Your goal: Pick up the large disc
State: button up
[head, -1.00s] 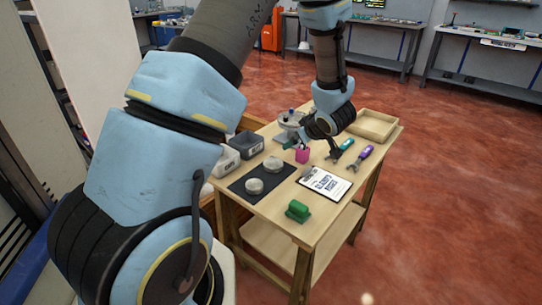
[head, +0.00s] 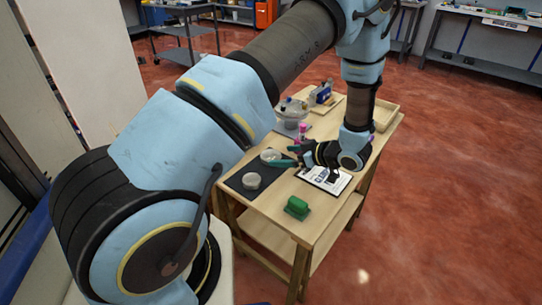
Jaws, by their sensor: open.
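A green block (head: 297,208) stands at the front table edge. A clipboard (head: 326,179) lies partly under my wrist. A pink holder (head: 302,131) and a round metallic device (head: 291,108) stand behind. A wooden tray (head: 386,115) is at the back right.

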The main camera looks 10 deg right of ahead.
aim_at(272, 155)
jog(key=shift+p+x, duration=0.75)
jog(key=shift+x, duration=1.5)
grip_shut()
